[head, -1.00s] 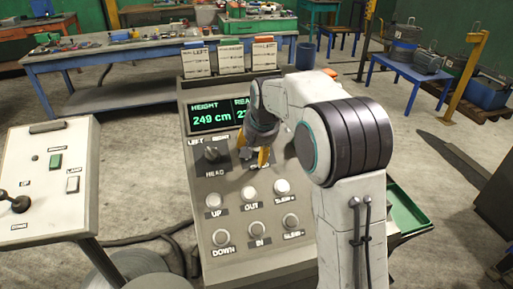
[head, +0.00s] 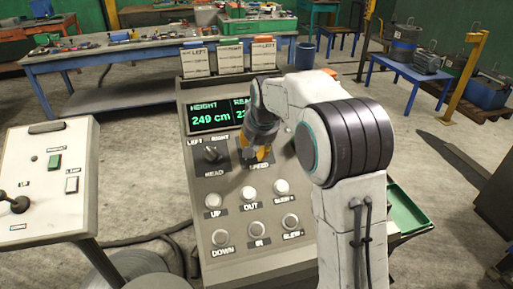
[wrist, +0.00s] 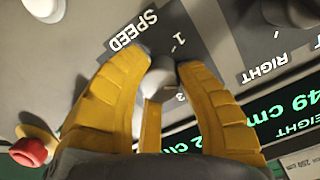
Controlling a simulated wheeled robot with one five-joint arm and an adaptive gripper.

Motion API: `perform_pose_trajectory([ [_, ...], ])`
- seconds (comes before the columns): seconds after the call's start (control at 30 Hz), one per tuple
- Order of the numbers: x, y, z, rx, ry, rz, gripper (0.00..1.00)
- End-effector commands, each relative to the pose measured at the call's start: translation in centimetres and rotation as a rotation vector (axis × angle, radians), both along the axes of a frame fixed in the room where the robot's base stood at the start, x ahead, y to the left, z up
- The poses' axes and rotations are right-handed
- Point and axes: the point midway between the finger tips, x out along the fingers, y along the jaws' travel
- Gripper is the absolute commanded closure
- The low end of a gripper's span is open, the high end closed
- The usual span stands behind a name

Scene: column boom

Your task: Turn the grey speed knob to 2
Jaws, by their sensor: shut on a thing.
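The grey speed knob (wrist: 159,76) sits between the yellow fingers of my gripper (wrist: 158,63) in the wrist view, and the fingers are shut on it. Beside it the panel carries the word SPEED, a 1 mark and a partly covered mark that looks like 3. The 2 mark is not visible, and I cannot tell which mark the knob points to. In the head view my gripper (head: 257,154) reaches down onto the control panel (head: 222,184) just above the SPEED label, and its fingers hide most of the knob.
The black HEAD switch (head: 211,154) is left of my gripper. Several round white buttons, such as UP (head: 213,201), lie below. The display (head: 212,117) reads HEIGHT 249 cm; my arm hides part of its reach value. A red button (wrist: 29,152) shows in the wrist view.

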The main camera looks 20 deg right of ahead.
Motion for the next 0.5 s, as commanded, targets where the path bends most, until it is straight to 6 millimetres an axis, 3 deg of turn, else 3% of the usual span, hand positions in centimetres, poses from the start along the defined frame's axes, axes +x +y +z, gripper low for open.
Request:
perform_pose_trajectory([
  [0.23,-0.37,0.12,-0.62,-0.006,0.02,0.015,0.99],
  [0.27,-0.38,0.12,-0.64,-0.006,0.021,0.015,0.65],
  [0.5,-0.26,0.08,-0.46,-0.005,0.015,0.014,0.44],
])
